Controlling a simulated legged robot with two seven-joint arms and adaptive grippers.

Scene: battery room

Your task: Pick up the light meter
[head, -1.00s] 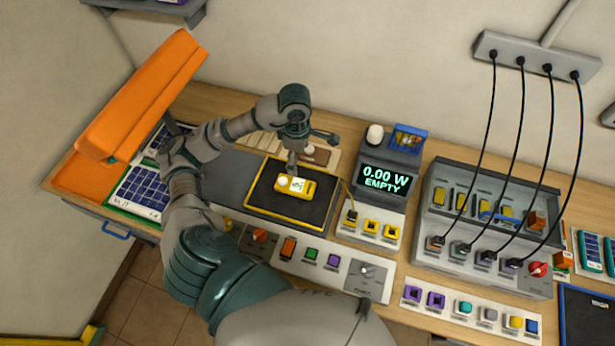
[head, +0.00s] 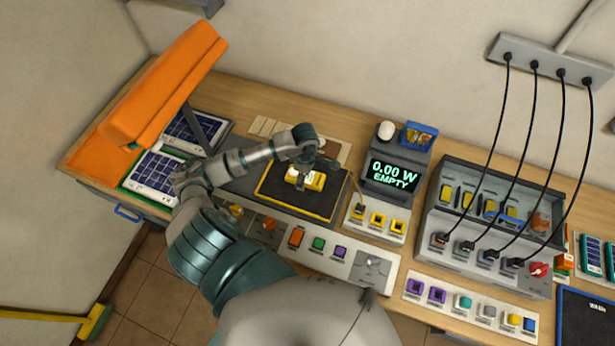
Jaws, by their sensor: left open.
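The light meter (head: 317,181) is a small yellow device with a pale face. It lies on a black mat with a yellow border (head: 285,202), left of the display. My left arm reaches in from the bottom and bends over the bench. My left gripper (head: 303,172) is open, right over the light meter, and covers part of it. I cannot tell whether the fingers touch it. My right gripper is not in view.
A display box reading "0.00 W EMPTY" (head: 393,176) stands right of the mat. An orange lamp (head: 165,85) overhangs the left end near solar panels (head: 155,173). A control strip (head: 335,257) lies in front. A socket box with black cables (head: 480,225) is at right.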

